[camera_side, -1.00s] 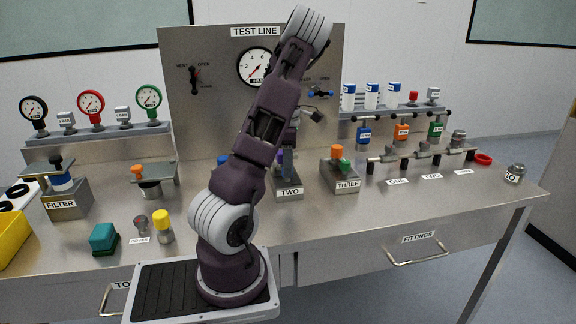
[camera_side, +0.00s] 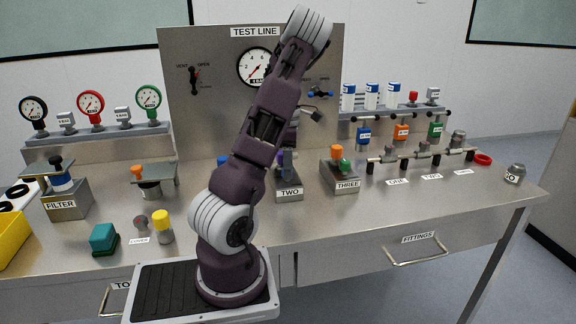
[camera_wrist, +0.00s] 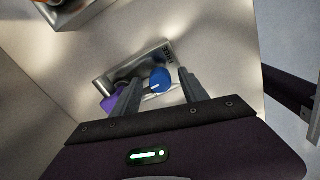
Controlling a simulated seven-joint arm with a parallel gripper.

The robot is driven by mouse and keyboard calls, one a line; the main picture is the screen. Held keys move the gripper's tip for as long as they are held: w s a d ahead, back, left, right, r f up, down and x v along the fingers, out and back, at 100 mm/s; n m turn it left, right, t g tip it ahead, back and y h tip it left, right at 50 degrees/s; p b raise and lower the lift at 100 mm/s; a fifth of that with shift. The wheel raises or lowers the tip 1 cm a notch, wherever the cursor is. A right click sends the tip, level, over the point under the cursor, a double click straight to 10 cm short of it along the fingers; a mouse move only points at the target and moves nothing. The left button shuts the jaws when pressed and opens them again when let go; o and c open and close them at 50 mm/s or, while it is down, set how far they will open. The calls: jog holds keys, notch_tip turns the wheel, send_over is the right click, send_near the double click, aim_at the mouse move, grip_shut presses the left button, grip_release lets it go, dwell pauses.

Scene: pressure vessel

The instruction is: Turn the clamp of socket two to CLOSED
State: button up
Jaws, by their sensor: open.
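Socket two is a metal block (camera_side: 289,184) labelled TWO, partly behind my arm in the side view. A purple part (camera_side: 287,160) shows on top of it. In the wrist view, a metal block (camera_wrist: 122,72) carries a blue rounded knob (camera_wrist: 160,81) with a white mark, and a purple part (camera_wrist: 112,103) lies partly behind my left finger. My gripper (camera_wrist: 158,76) is open, with one finger on each side of the blue knob; contact cannot be told. My arm hides most of the gripper in the side view.
The block labelled THREE (camera_side: 342,178), with orange and green parts, stands right of socket two. A blue part (camera_side: 222,160) shows left of my arm. The test line panel (camera_side: 205,110) stands behind.

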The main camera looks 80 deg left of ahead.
notch_tip(320, 180, up, 7)
jog(key=shift+r, duration=0.1)
dwell(0.4)
jog(key=w+d+r+m+t+h, duration=0.15)
jog(key=w+d+r+m, duration=0.25)
jog(key=d+m, duration=0.6)
jog(key=w+d+r+m+t, duration=0.25)
jog(key=d+r+m, duration=0.2)
jog(key=d, duration=0.95)
jog(key=s+d+m, duration=0.5)
jog(key=d+m, duration=0.3)
jog(key=m, duration=0.1)
jog(key=s+d+m+t+y, duration=0.1)
jog(key=s+d+m, duration=0.4)
jog(key=d+m, duration=0.3)
jog(key=shift+f+m+t, duration=0.25)
jog(key=shift+m+t, duration=0.05)
jog(key=shift+m, duration=0.55)
jog(key=shift+d+y, duration=0.1)
jog(key=shift+y, duration=0.15)
